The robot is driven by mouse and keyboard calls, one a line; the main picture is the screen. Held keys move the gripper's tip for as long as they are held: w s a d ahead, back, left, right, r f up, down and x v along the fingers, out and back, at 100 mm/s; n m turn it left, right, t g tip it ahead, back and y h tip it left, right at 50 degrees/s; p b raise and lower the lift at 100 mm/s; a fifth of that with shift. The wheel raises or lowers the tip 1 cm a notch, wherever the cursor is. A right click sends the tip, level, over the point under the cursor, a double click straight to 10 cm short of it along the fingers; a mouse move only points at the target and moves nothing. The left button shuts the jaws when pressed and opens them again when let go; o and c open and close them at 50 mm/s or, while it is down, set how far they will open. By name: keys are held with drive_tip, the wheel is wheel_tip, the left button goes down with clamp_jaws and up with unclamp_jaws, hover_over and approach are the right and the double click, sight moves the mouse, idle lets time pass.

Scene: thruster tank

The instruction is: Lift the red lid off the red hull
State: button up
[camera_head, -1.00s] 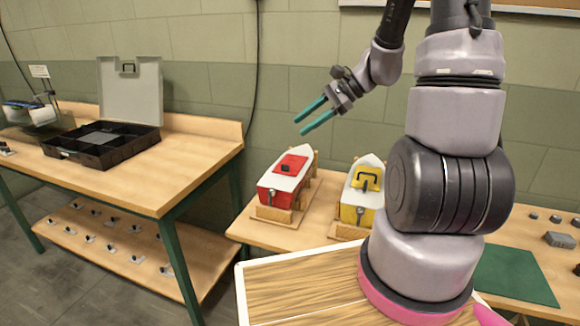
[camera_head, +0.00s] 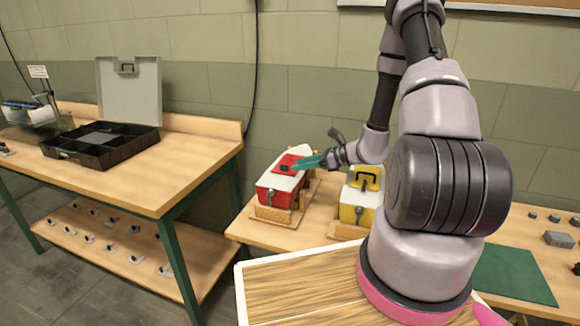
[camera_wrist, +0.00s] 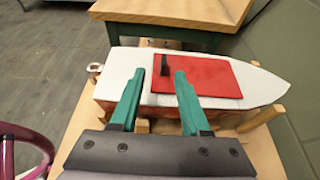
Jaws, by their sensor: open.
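The red hull (camera_head: 275,195) with a white deck rests in a wooden cradle on the middle bench. It also shows in the wrist view (camera_wrist: 262,88), pointing right. The red lid (camera_wrist: 212,76) lies flat on the deck and has a small dark handle (camera_wrist: 165,64) near its left end. In the head view the lid (camera_head: 285,161) is partly hidden by my fingers. My gripper (camera_head: 297,163) is open, with teal fingers. In the wrist view the gripper (camera_wrist: 158,80) has the handle showing between and just beyond its fingertips. I cannot tell whether the fingers touch the lid.
A yellow hull (camera_head: 352,214) with a yellow lid stands just right of the red one. A green mat (camera_head: 515,275) and small grey blocks lie at the right. A black compartment tray (camera_head: 100,158) sits on the left bench. A wall stands close behind the hulls.

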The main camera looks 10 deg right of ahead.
sight(290, 162)
drive_tip(key=x, duration=0.5)
drive_tip(key=shift+w+f, duration=0.25)
drive_tip(key=shift+w, duration=0.15)
clamp_jaws()
